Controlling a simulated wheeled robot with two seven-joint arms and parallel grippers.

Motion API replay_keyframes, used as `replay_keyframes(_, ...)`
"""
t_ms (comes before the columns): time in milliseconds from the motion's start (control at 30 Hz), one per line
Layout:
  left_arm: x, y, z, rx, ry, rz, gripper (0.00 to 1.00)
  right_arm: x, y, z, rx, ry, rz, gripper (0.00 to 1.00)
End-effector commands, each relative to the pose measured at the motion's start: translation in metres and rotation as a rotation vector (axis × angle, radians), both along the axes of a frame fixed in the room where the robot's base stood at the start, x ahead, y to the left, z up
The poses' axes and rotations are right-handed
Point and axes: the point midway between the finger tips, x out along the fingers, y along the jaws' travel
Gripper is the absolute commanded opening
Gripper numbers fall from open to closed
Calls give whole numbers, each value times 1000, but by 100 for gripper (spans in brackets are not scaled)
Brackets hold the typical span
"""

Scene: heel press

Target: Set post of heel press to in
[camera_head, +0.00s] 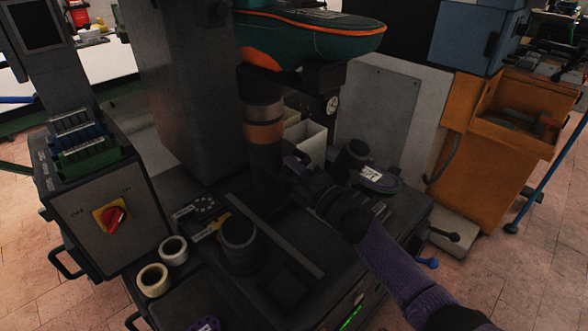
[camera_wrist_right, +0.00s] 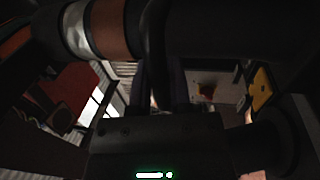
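The heel press post (camera_head: 264,132) is a dark upright column with a silver and an orange band, under a teal and orange shoe (camera_head: 310,35). In the right wrist view the banded post (camera_wrist_right: 108,30) crosses the top. My right gripper (camera_head: 290,165) reaches in from the lower right, at the right side of the post's lower part. In the wrist view its dark fingers (camera_wrist_right: 160,85) point up towards the post; poor light hides whether they touch it or how far apart they are. My left gripper is not in view.
A control box with a red switch (camera_head: 114,216) stands left. Tape rolls (camera_head: 154,280) and a dark cup (camera_head: 239,240) are on the press's dark base. White bins (camera_head: 305,140) and a gauge (camera_head: 333,104) sit behind my gripper. An orange cabinet (camera_head: 500,140) stands at right.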

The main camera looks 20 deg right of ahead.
Motion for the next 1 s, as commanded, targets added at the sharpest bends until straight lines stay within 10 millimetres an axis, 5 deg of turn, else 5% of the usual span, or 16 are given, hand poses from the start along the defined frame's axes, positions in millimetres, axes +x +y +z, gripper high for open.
replay_keyframes(167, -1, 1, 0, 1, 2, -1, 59, 0, 0, 1, 1, -3, 0, 57)
replay_keyframes(467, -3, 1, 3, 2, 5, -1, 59, -3, -1, 1, 2, -2, 1, 57)
replay_keyframes(800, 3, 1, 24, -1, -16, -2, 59, -68, -28, -10, 0, 0, 0, 57)
replay_keyframes(1000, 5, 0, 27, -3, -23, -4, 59, -89, -36, -16, 1, -3, 2, 57)
